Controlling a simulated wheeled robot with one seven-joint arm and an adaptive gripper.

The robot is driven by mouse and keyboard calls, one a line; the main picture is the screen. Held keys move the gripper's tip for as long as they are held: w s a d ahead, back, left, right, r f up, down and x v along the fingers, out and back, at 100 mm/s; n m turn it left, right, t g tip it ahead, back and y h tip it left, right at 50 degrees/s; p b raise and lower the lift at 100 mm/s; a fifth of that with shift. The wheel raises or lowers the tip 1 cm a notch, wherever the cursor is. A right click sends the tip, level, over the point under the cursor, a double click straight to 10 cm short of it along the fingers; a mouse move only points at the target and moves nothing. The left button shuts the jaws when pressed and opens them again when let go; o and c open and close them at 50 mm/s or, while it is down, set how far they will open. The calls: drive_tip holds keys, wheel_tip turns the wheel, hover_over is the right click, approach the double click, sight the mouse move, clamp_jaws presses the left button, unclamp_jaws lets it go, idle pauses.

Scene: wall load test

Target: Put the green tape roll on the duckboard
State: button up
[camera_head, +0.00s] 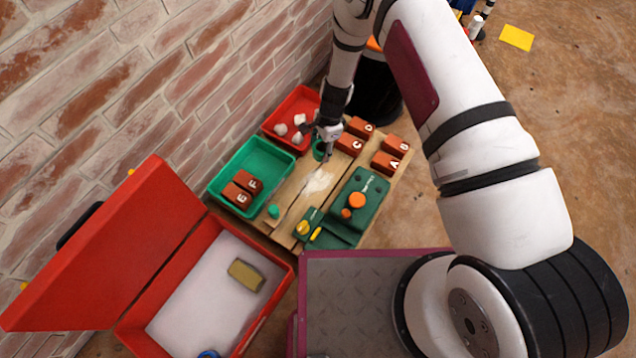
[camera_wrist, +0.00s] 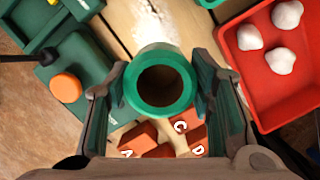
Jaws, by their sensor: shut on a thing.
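The green tape roll (camera_head: 319,151) is a thick green ring with a dark hole, also seen large in the wrist view (camera_wrist: 160,111). My gripper (camera_head: 326,143) is shut on it, with one finger on each side in the wrist view (camera_wrist: 161,82). The roll is over the far end of the duckboard (camera_head: 291,207), a pale wooden slatted board with a white smear. I cannot tell whether the roll touches the slats.
Brick-coloured lettered blocks (camera_head: 386,162) stand on the board's right end. A red tray (camera_head: 291,120) with white lumps and a green tray (camera_head: 252,168) with blocks line the wall. A red open toolbox (camera_head: 205,290) is nearer left.

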wheel_tip(320, 180, down, 6)
drive_tip(key=s+a+m, duration=0.1)
drive_tip(key=s+m, duration=0.1)
drive_tip(key=b, duration=0.3)
hover_over(316, 182)
drive_tip(key=f, duration=0.5)
drive_tip(key=shift+w+d+f, duration=0.1)
drive_tip(key=shift+d+f, duration=0.2)
drive_tip(key=shift+f, duration=0.1)
drive_tip(key=shift+f+b, duration=1.1)
drive_tip(key=shift+f, duration=0.8)
drive_tip(key=shift+f, duration=0.15)
drive_tip(key=o, duration=1.2)
drive_tip(key=r+p, duration=0.1)
drive_tip(key=r, duration=0.3)
drive_tip(key=d+r+p, duration=0.1)
drive_tip(key=r+p, duration=0.1)
drive_tip(key=r, duration=0.2)
drive_tip(key=r+p, duration=0.2)
drive_tip(key=r, duration=0.2)
drive_tip(key=shift+w+d+r, duration=0.15)
drive_tip(key=shift+w+d, duration=0.05)
drive_tip(key=shift+d, duration=0.2)
